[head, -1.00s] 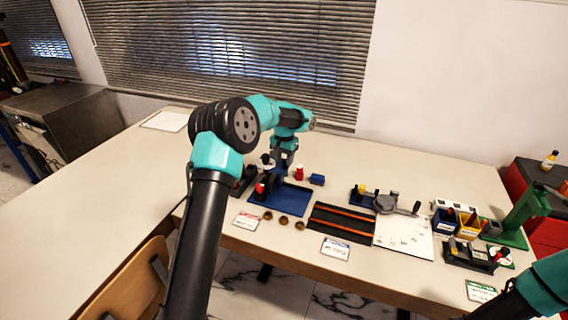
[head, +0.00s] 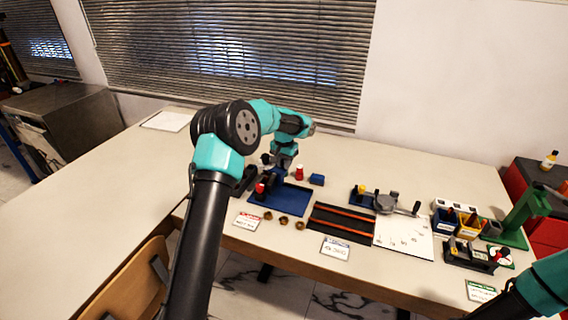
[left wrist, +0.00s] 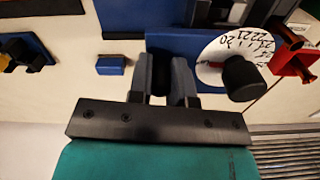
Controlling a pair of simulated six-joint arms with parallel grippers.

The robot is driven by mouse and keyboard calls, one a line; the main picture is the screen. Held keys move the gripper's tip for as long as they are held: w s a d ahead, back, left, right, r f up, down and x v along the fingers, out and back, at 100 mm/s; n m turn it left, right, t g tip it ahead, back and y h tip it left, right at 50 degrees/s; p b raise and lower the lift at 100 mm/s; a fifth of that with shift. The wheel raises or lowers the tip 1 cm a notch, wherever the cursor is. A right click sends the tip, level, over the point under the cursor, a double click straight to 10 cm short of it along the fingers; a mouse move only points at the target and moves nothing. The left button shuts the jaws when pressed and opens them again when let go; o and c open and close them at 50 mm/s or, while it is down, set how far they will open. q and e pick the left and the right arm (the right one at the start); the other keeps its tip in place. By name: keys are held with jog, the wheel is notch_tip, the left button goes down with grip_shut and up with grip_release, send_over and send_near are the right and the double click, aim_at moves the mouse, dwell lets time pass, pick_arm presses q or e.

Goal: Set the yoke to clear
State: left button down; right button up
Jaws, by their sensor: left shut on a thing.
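My left gripper (left wrist: 166,82) is shut on a dark upright part (left wrist: 161,72) of the blue-based gauge rig. Most of this part is hidden between the fingers, and I cannot tell whether it is the yoke. Beside it in the left wrist view is a white dial (left wrist: 222,52) with handwritten numbers, partly covered by a black knob (left wrist: 242,78).
A small blue block (head: 317,179) and a red-capped part (head: 299,173) stand near the rig. Several brown rings (head: 284,221) lie in front. A black mat with orange strips (head: 342,222), a grey fixture (head: 386,203) and bins (head: 468,226) are to the right.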

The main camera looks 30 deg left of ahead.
pick_arm(q)
jog(key=shift+d, duration=0.1)
jog(key=d, duration=0.9)
jog(key=shift+w+d, duration=0.35)
jog(key=shift+w, duration=0.05)
jog(key=c, duration=1.1)
grip_release()
jog(key=shift+d, duration=0.15)
jog(key=shift+o, duration=0.2)
jog(key=shift+r, duration=0.15)
notch_tip(320, 180, up, 17)
